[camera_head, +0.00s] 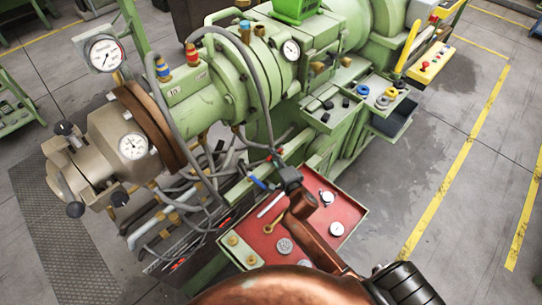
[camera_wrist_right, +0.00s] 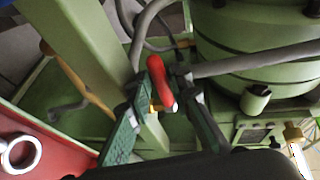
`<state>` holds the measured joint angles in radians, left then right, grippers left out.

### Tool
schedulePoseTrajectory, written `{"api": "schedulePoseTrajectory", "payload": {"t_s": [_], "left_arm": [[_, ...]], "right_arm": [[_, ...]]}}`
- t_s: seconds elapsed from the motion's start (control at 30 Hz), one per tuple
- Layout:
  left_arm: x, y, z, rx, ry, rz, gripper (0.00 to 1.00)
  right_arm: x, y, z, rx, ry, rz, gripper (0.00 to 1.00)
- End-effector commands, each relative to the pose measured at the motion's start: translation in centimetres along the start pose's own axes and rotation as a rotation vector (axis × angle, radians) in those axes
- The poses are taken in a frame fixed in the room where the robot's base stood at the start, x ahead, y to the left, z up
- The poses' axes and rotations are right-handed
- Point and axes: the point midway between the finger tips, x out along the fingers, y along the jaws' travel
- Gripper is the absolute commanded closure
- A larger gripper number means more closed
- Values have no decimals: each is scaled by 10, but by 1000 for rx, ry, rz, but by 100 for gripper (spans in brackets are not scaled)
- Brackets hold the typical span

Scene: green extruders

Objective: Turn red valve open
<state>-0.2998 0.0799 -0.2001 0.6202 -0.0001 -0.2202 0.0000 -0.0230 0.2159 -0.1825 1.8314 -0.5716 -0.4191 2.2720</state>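The red valve handle (camera_wrist_right: 161,84) shows in the right wrist view as a rounded red lever on a brass-coloured stem. In the head view, a small red part (camera_head: 276,152) shows just beyond my right gripper (camera_head: 287,172). In the wrist view, the fingers of my right gripper (camera_wrist_right: 167,93) are apart, with the red handle between their tips. A gap shows on the right side of the handle; I cannot tell whether the left finger touches it. A blue handle (camera_head: 258,183) is left of the gripper in the head view. My left gripper is not in view.
Grey hoses (camera_head: 262,95) and the green extruder (camera_head: 215,95) surround the valve area. A green post (camera_wrist_right: 85,60) stands left of the gripper in the wrist view. A red tray (camera_head: 328,212) with gauges and tools lies below my right arm. Open floor is at the right.

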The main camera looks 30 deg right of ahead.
Motion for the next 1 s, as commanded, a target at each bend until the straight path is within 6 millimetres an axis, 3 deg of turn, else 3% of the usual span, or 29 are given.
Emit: {"api": "schedulePoseTrajectory", "payload": {"t_s": [0.37, 0.63, 1.0], "left_arm": [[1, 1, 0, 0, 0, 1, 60], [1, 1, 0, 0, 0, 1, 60], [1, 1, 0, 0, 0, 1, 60]], "right_arm": [[8, -1, 2, -1, -3, 0, 81], [8, -1, 3, -2, -4, 0, 99], [8, 0, 3, -1, -5, 1, 100]]}}
